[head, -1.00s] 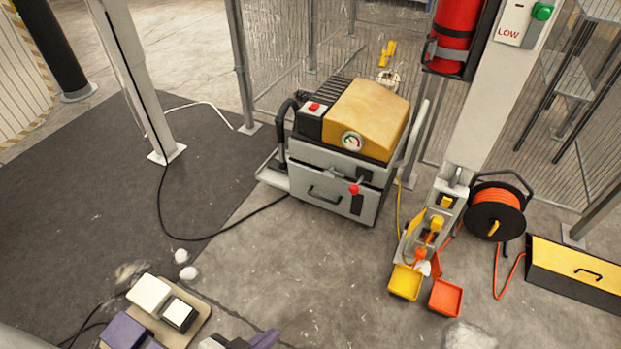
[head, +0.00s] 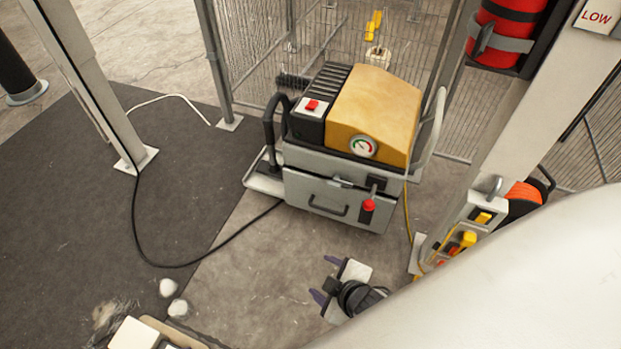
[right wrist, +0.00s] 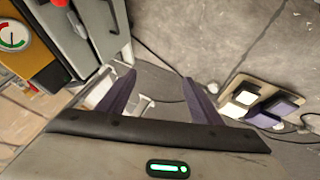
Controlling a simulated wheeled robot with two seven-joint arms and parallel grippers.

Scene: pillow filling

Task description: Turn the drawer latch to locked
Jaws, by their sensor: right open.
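The drawer latch is a short dark lever with a red knob (head: 369,204), at the right of the grey drawer front (head: 301,193). The knob hangs below its pivot. In the right wrist view the red knob (right wrist: 60,3) is cut by the top edge. My right gripper (head: 324,278) is open and empty, in front of and below the drawer, with its purple fingers pointing left in the head view. It is apart from the latch. Its spread fingers also show in the right wrist view (right wrist: 158,82). My left gripper is not in view.
The drawer sits under a machine with a yellow hood (head: 373,105) and a gauge (head: 363,146). A black cable (head: 216,257) runs over the floor at left. A post with yellow plugs (head: 470,238) stands at right. My white arm covers the lower right.

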